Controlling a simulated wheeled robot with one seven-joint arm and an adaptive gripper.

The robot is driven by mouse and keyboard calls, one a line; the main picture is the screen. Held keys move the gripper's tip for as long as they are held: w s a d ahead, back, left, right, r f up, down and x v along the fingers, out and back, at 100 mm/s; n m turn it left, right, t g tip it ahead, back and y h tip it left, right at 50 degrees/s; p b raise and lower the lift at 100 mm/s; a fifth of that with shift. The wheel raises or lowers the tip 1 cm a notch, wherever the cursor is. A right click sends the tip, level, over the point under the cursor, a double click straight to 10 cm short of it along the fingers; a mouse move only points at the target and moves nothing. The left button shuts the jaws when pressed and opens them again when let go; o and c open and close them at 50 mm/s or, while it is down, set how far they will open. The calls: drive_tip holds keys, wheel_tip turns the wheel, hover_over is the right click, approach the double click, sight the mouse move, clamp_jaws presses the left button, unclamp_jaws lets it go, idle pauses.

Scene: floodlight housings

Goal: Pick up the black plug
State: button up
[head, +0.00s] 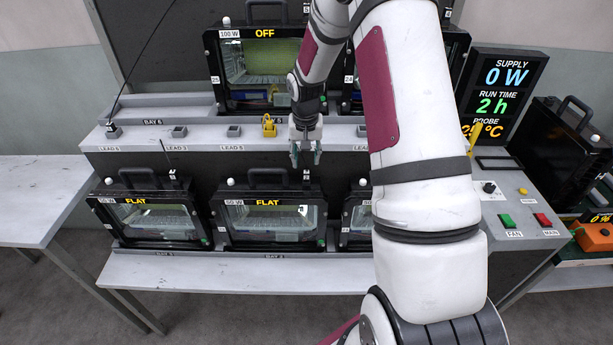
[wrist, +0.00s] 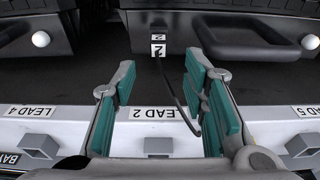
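A black plug (head: 112,131) stands at the far left end of the grey ledge in the head view, with a thin dark cord rising from it. My gripper (head: 306,157) is well to its right, over the ledge's front edge. In the wrist view my gripper (wrist: 163,115) has its teal-padded fingers apart around the LEAD 2 label and a small grey socket block (wrist: 158,147). A dark cable (wrist: 174,88) runs from the number 2 tag towards the right finger. Its lower end is hidden there, so I cannot tell what it ends in.
A yellow plug (head: 269,126) stands on the ledge just left of my gripper. Lamp housings stand behind the ledge, and others with raised handles (head: 270,174) stand below it. A control panel (head: 515,205) with switches is at the right. My arm hides part of the ledge.

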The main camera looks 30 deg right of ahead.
sight(306, 172)
drive_tip(key=shift+s+d+f+p, duration=0.1)
drive_tip(key=shift+f+p, duration=0.6)
drive_tip(key=shift+f, duration=2.5)
clamp_jaws()
